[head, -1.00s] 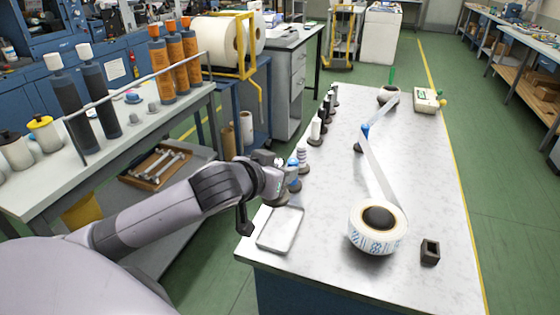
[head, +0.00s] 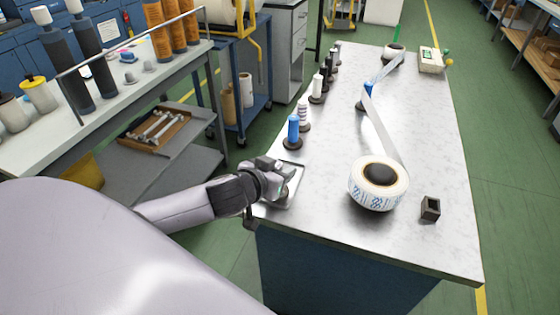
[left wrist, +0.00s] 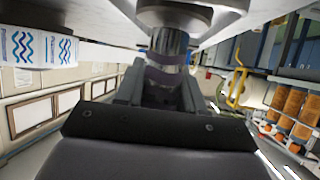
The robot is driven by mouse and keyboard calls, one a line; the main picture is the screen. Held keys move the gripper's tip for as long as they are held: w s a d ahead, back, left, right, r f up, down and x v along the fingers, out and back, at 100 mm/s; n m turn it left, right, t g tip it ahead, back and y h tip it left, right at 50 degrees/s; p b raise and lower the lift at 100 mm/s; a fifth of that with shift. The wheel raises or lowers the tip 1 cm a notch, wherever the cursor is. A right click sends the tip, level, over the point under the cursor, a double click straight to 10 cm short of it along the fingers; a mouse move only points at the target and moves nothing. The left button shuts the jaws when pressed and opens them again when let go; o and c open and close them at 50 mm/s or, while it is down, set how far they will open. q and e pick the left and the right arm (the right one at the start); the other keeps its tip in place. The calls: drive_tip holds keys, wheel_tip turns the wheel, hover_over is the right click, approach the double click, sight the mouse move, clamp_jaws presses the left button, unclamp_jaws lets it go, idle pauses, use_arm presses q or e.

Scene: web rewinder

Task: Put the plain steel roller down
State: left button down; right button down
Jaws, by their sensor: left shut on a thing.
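My left gripper (head: 281,178) is over the small shallow metal tray (head: 284,204) at the table's near left corner. In the left wrist view it is shut on the plain steel roller (left wrist: 168,46), a shiny metal cylinder between its fingers (left wrist: 160,88). The roller's wide round base (left wrist: 188,14) shows at the top of that view. In the head view my gripper largely hides the roller and part of the tray. I cannot tell whether the roller touches the tray. My right gripper is not in view.
A blue roller (head: 293,130) stands just beyond the tray, with several others in a row behind it. A big printed roll (head: 378,187) with a web running back stands to the right, near a small dark block (head: 430,208). The tabletop between tray and roll is clear.

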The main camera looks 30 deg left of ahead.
use_arm(q)
drive_tip(key=shift+w+r, duration=0.1)
idle(0.3)
drive_tip(key=c, duration=0.7)
unclamp_jaws()
drive_tip(key=shift+f, duration=0.2)
drive_tip(key=shift+r, duration=0.15)
drive_tip(key=v, duration=1.2)
drive_tip(key=s+d+f+m+h, duration=0.1)
drive_tip(key=s+d+f, duration=0.2)
drive_tip(key=f, duration=0.4)
drive_tip(key=s+d+f+m+g, duration=0.1)
drive_tip(key=s+d+f, duration=0.2)
drive_tip(key=f, duration=0.4)
drive_tip(key=s+d+f+g+h, duration=0.1)
drive_tip(key=s+d+f, duration=0.2)
drive_tip(key=f, duration=0.4)
drive_tip(key=shift+f+m+h, duration=0.3)
drive_tip(key=shift+m, duration=0.1)
